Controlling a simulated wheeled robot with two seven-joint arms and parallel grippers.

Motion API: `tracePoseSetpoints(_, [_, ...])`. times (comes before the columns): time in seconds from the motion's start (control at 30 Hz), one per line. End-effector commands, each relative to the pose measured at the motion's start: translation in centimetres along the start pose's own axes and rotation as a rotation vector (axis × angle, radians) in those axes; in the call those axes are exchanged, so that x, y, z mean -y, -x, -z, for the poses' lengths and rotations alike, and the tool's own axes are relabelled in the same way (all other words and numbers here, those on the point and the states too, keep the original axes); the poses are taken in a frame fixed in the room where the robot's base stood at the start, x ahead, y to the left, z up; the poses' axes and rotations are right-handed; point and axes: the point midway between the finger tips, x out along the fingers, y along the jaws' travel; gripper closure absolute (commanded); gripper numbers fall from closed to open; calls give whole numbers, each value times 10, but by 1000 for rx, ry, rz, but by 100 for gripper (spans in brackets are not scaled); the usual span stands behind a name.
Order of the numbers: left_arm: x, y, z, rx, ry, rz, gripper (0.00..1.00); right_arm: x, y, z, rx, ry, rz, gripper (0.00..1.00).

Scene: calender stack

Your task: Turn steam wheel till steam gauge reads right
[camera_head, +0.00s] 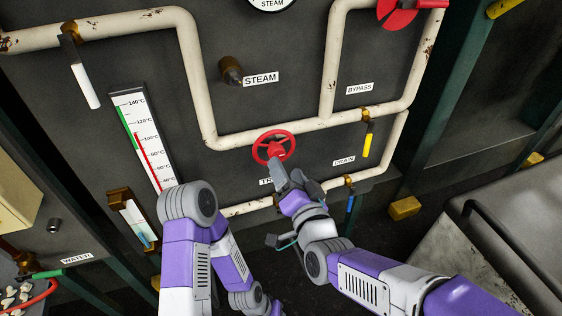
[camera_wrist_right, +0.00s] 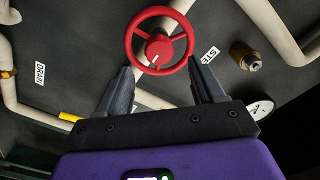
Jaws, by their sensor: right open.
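The same red wheel (camera_wrist_right: 160,40) lies ahead of the fingertips in the right wrist view. My right gripper (camera_head: 281,170) is open just below the wheel; its fingers (camera_wrist_right: 161,75) stand apart with nothing between them, and contact is unclear. A brass stub (camera_head: 230,70) with no wheel is beside the STEAM label (camera_head: 261,79). The STEAM gauge (camera_head: 271,3) is cut off at the top, its needle not visible. My left gripper is not visible.
White pipes (camera_head: 165,20) cross the panel. A yellow DRAIN handle (camera_head: 367,145) is right of the wheel; a blue handle (camera_head: 350,207) is lower. A thermometer (camera_head: 137,125) stands at left. A red wheel (camera_head: 397,10) is at top right. A grey metal surface (camera_head: 440,255) lies at right.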

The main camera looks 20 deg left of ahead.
Motion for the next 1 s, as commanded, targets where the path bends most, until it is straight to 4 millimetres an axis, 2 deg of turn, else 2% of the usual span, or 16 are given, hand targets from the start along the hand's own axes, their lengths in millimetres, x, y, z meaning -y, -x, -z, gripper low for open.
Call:
tracePoseSetpoints(0.1, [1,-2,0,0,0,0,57,-1,-21,-1,1,4,-2,32])
tracePoseSetpoints(0.3, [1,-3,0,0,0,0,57,-1,-42,-1,1,1,-2,32])
tracePoseSetpoints(0.67, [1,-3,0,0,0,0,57,-1,-48,-1,3,2,-2,32])
tracePoseSetpoints(1.0, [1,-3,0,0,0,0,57,-1,-48,-1,2,2,-2,84])
